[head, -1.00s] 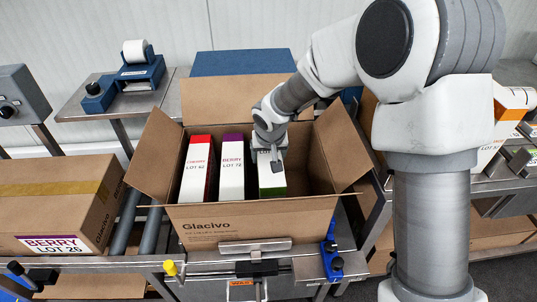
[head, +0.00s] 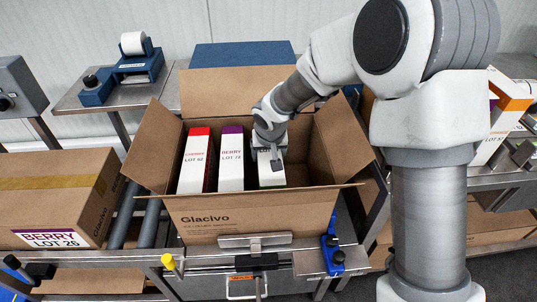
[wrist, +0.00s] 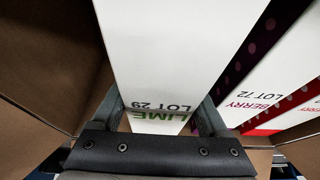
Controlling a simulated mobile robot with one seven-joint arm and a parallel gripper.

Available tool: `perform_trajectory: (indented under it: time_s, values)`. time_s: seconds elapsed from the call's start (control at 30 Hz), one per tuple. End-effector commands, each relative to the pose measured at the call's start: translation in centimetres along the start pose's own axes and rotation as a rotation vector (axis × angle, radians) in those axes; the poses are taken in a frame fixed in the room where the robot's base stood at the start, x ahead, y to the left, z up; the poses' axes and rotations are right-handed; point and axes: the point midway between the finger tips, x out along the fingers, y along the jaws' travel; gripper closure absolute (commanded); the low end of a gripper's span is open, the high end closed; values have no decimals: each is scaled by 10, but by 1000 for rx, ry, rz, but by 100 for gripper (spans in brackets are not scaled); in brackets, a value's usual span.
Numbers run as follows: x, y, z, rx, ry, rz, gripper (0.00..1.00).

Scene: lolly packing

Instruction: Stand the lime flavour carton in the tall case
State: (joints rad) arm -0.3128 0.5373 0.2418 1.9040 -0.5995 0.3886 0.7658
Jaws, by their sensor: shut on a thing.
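The tall case is an open brown carton marked Glacivo (head: 290,212), its flaps spread outward. My gripper (head: 271,152) reaches down into it from above, right of centre. It is shut on the lime flavour carton (head: 271,175), a white box with a green band low on its front. In the wrist view the lime carton (wrist: 165,60) shows LIME LOT 29 between my two fingers. It looks upright inside the case, and its base is hidden behind the front wall, so I cannot tell if it touches the floor.
A red-topped cherry carton (head: 195,165) and a purple-topped berry carton (head: 231,162) stand in the case to the left. Room shows right of the lime carton. A closed berry box (head: 50,200) stands at left. A label printer (head: 133,65) stands behind.

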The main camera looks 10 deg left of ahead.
Motion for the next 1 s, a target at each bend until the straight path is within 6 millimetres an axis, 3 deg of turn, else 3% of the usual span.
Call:
perform_trajectory:
  time_s: [1.0]
  values:
    - [14,0,5,0,2,-1,100]
